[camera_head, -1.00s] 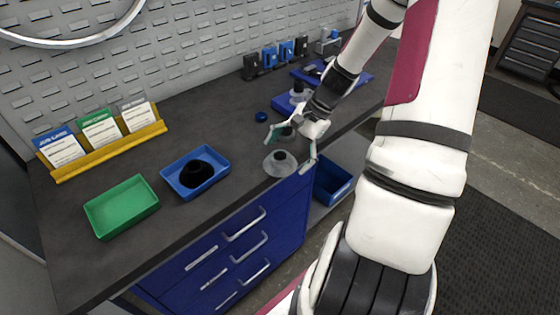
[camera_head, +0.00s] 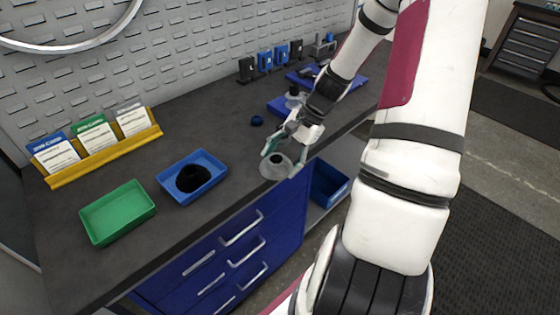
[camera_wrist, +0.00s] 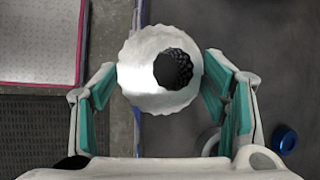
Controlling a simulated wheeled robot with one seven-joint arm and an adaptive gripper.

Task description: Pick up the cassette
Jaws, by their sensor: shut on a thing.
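The cassette (camera_head: 269,171) is a silver-grey toothed disc with a raised dark centre. It is at the front edge of the grey workbench, and I cannot tell any gap beneath it. In the wrist view the cassette (camera_wrist: 137,88) sits between my fingers, its dark hub facing the camera. My gripper (camera_head: 281,160) is around it from above, one finger on each side. The gripper (camera_wrist: 163,86) is shut on its rim in the wrist view.
A blue tray (camera_head: 215,166) holding a black part and a green tray (camera_head: 118,212) stand left on the workbench (camera_head: 215,120). A small blue ring (camera_head: 257,120) lies behind the gripper. Blue drawers (camera_head: 270,222) are below the front edge.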

